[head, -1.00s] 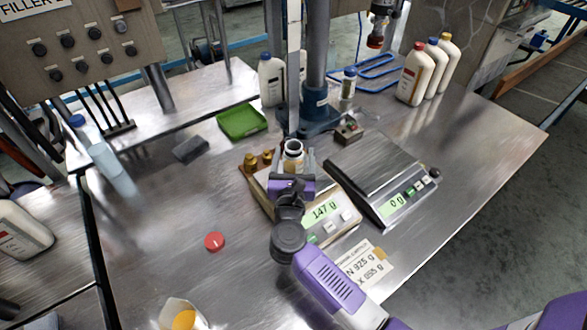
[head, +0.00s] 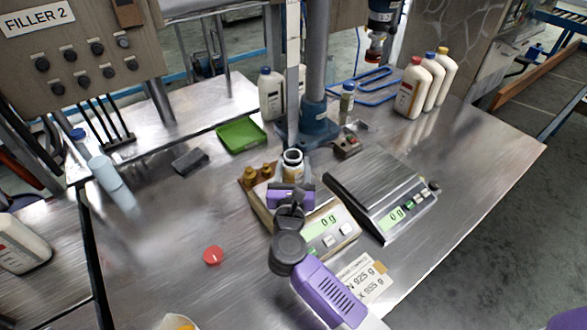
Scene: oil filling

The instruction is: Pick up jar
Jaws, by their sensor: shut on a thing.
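The open jar (head: 292,160), pale with a dark ring-shaped mouth, stands upright in my gripper (head: 291,180) at the middle of the head view. My gripper is shut on it, and the purple gripper body hides its lower part. The jar is over the left scale (head: 335,236), whose display reads 0 g. The gap between the jar's base and the scale is hidden. A red cap (head: 213,255) lies flat on the table to the left.
A second scale (head: 375,180), empty and reading 0 g, stands to the right. Brass weights (head: 258,173) sit by the left scale. The blue-based column (head: 313,120) rises just behind the jar. A green tray (head: 241,135) lies behind left. The table's left middle is clear.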

